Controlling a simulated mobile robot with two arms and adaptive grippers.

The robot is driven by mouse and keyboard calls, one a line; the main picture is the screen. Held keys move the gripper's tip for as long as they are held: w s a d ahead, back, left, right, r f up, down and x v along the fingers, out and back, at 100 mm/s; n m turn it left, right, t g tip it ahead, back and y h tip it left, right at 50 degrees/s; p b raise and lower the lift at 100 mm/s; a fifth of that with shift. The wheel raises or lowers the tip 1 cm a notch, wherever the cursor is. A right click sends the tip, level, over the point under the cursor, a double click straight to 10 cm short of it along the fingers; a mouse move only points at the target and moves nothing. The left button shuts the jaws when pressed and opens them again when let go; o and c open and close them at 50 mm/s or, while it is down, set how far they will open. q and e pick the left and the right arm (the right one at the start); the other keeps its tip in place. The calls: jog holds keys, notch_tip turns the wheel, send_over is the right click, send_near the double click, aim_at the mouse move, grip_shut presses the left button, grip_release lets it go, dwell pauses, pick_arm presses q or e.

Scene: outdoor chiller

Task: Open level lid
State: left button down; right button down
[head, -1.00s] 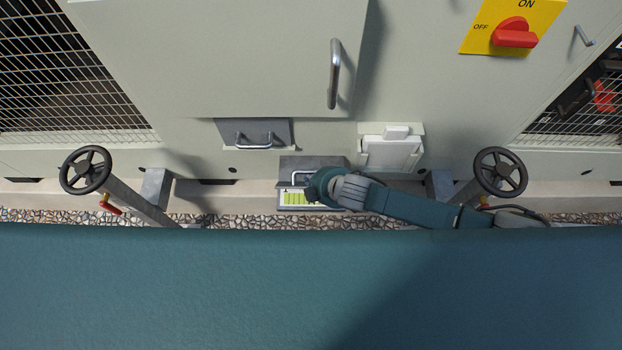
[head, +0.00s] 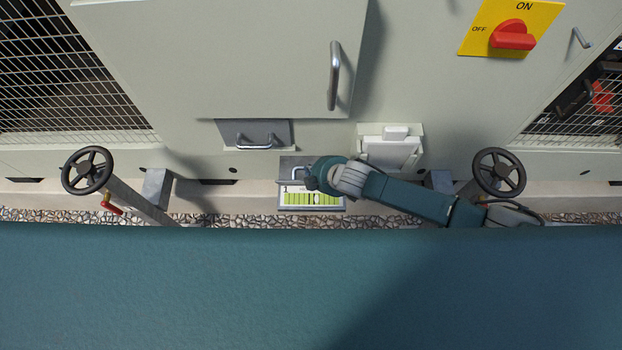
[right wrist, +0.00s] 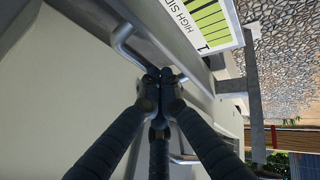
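The level lid (head: 296,162) is a grey panel with a metal handle (head: 297,172), low at the middle of the cabinet in the head view. Below it a white and green level scale (head: 300,199) shows; part of it also shows in the right wrist view (right wrist: 208,22). My right gripper (head: 312,181) is at the lid's handle. In the right wrist view its dark fingers (right wrist: 163,76) come together at the handle's bar (right wrist: 131,56), and the tips hide part of it. My left gripper is not in view.
Another grey panel with a handle (head: 255,133) is to the upper left, and a white box (head: 390,150) to the right. Black handwheels stand left (head: 87,170) and right (head: 499,173). A red switch (head: 513,34) is at the upper right.

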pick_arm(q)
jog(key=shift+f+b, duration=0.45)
pick_arm(e)
jog(key=shift+w+f, duration=0.1)
jog(key=shift+w, duration=1.55)
